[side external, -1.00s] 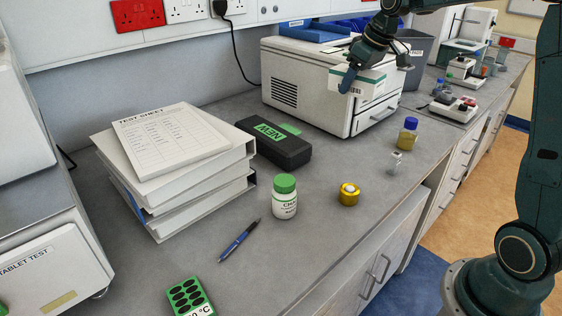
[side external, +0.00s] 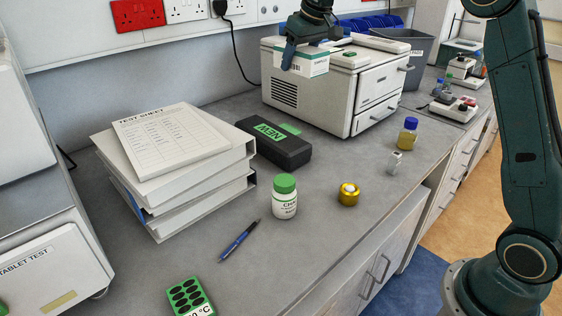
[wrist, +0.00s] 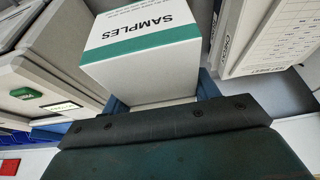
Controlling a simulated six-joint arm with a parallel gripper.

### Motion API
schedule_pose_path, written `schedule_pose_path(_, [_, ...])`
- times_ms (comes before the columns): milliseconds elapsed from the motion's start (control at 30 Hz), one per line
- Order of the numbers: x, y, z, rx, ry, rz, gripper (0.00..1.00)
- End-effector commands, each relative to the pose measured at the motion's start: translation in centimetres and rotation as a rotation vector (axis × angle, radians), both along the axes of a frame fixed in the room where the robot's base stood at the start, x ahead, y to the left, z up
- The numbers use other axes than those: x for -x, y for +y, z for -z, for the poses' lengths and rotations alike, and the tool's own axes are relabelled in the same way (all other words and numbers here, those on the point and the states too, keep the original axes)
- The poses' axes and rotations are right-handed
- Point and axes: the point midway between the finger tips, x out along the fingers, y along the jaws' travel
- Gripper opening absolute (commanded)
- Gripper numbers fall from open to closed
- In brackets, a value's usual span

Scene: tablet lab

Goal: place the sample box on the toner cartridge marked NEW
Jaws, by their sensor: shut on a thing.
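The sample box (side external: 306,62), white with a teal stripe, is held in my gripper (side external: 302,58) above the left part of the printer top. In the wrist view the box (wrist: 140,40) shows the word SAMPLES, and my gripper (wrist: 165,105) is shut on it. The toner cartridge (side external: 285,150) is a black block with a green NEW label, lying on the bench between the binders and the printer. It is below and to the left of my gripper in the side view, apart from the box. I do not make it out in the wrist view.
The white printer (side external: 325,95) stands just right of the cartridge. Stacked binders (side external: 200,185) with a test sheet (side external: 170,140) rise close on its left. A green-capped bottle (side external: 284,198), a pen (side external: 238,241) and a gold tin (side external: 348,194) stand or lie nearer the front.

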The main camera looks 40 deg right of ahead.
Motion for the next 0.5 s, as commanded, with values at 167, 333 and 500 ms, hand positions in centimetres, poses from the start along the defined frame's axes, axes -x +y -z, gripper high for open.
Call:
schedule_pose_path(167, [0.0,0.0,1.0,-0.001,0.001,-0.001,0.33])
schedule_pose_path(333, [0.1,0.0,3.4,0.000,0.003,0.000,0.33])
schedule_pose_path(500, [0.1,0.0,6.6,0.000,0.003,-0.002,0.33])
